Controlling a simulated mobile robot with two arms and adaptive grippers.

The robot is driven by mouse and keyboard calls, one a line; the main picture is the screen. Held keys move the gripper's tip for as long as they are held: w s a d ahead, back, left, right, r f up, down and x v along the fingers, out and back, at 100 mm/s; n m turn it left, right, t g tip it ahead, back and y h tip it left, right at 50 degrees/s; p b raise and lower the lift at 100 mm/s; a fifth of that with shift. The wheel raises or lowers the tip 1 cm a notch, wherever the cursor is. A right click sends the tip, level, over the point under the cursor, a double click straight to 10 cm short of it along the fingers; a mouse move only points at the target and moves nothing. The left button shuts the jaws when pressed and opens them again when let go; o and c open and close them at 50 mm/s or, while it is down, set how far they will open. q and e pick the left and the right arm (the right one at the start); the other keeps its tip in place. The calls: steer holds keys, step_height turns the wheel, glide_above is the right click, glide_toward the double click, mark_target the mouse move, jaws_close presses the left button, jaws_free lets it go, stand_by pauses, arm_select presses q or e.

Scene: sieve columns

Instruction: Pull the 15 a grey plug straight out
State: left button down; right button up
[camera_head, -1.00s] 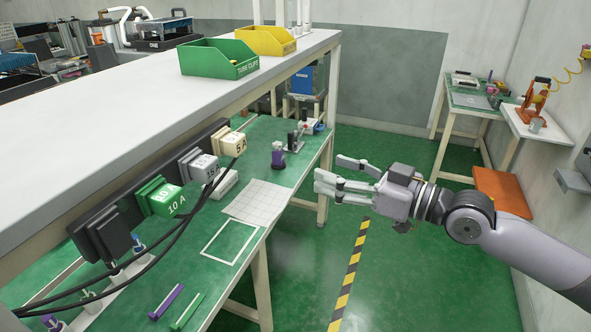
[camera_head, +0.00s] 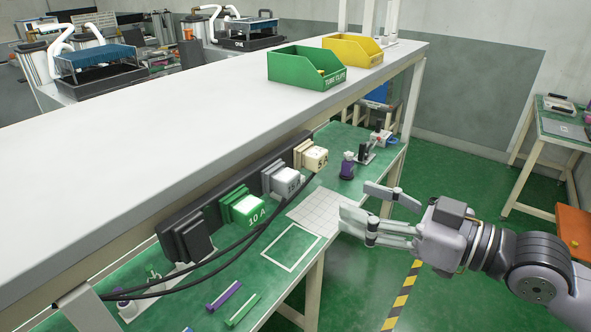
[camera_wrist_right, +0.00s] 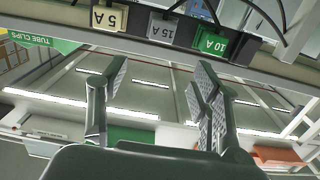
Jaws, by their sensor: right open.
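The grey 15 A plug (camera_head: 287,181) sits in the dark strip under the white shelf, between the green 10 A plug (camera_head: 247,211) and the cream 5 A plug (camera_head: 316,158). My right gripper (camera_head: 355,207) is open and empty, to the right of the plugs and apart from them, over the bench's front edge. In the right wrist view the picture is upside down; the grey 15 A plug (camera_wrist_right: 163,28) shows beyond the open fingers of my right gripper (camera_wrist_right: 158,98), near the top. My left gripper is not in view.
A black plug (camera_head: 193,240) fills the strip's near end. Black cables (camera_head: 235,246) hang in front of the plugs. The white shelf (camera_head: 180,125) overhangs them and carries green (camera_head: 310,70) and yellow (camera_head: 353,50) bins. A purple-bodied object (camera_head: 347,166) stands on the bench.

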mark_target(294, 179)
steer(key=p+x, duration=0.4)
steer(key=x, duration=0.8)
steer(key=shift+w+a+r+p, duration=0.1)
steer(key=shift+a+r+p, duration=0.05)
steer(key=shift+a+p, duration=0.15)
steer(key=shift+w+a, duration=0.25)
steer(key=shift+a, duration=0.05)
steer(key=shift+c, duration=0.4)
jaws_close()
